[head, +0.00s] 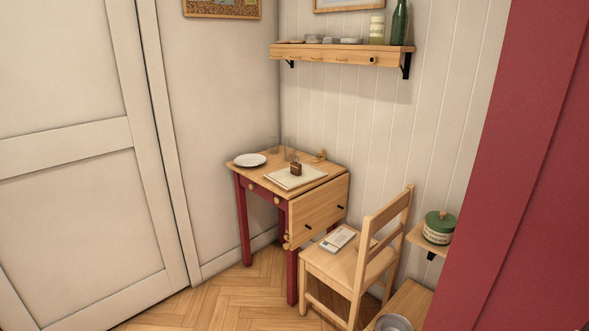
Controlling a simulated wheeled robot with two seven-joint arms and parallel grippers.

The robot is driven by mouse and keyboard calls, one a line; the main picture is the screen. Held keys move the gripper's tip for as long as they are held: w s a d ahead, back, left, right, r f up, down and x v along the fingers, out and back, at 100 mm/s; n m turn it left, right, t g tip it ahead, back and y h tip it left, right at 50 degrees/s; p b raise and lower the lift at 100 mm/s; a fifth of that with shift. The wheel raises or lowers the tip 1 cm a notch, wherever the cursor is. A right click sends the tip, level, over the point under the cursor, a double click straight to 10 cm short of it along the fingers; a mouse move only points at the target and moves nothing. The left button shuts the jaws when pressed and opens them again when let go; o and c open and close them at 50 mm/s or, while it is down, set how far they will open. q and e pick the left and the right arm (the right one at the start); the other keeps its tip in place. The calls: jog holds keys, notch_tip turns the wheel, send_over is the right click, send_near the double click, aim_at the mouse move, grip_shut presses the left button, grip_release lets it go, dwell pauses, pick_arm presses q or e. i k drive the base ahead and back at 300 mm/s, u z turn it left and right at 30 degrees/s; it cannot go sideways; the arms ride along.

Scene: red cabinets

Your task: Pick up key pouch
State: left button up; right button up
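A small brown block-like item (295,169) sits on a pale mat or tray (281,180) on the small wooden table (323,172). It is too small to tell whether it is the key pouch. No other thing in view is clearly a pouch. Neither of my grippers shows in the head view.
The table holds a white plate (250,160) and clear glasses (289,147). A wooden chair (330,265) with papers (338,239) stands at its right. A wall shelf (340,53) hangs above. A green-lidded jar (439,228) and red panel (520,170) are right. Floor (215,300) is clear at front left.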

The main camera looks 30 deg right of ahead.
aim_at(296, 168)
jog(key=z, duration=1)
jog(key=i, duration=2.2)
jog(key=u, duration=0.6)
